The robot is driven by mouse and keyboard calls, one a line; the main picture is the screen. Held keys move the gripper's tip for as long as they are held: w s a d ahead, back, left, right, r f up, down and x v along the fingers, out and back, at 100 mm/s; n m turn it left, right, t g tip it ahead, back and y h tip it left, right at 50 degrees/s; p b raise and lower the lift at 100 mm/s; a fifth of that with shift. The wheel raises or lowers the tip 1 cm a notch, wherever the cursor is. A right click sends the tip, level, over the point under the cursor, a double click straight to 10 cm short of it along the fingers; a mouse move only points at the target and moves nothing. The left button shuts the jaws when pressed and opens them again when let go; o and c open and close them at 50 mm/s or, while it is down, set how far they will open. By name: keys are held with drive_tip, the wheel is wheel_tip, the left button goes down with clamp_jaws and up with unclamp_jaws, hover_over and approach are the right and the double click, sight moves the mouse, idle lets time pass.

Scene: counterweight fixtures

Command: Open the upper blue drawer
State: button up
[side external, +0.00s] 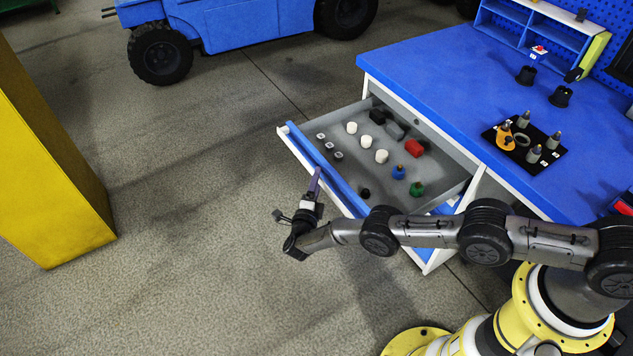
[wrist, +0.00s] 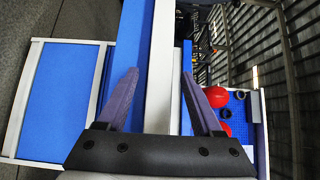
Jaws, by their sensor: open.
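The upper blue drawer (side external: 325,170) is pulled well out of the blue-topped workbench in the side view, its grey tray exposed. My gripper (side external: 316,177) is at the outer side of the drawer's blue front, close to its upper edge. In the wrist view my gripper (wrist: 160,74) is open, its two purple-grey fingers apart. A white-grey strip and part of a blue panel show between the fingers. I cannot tell whether either finger touches the drawer.
The workbench (side external: 440,70) carries a black tray (side external: 520,146) with tools. A yellow pillar (side external: 50,170) stands at left and a blue vehicle (side external: 230,25) behind. The floor left of the drawer is clear.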

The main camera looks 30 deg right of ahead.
drive_tip(key=v, duration=1.3)
drive_tip(key=shift+s+a, duration=0.25)
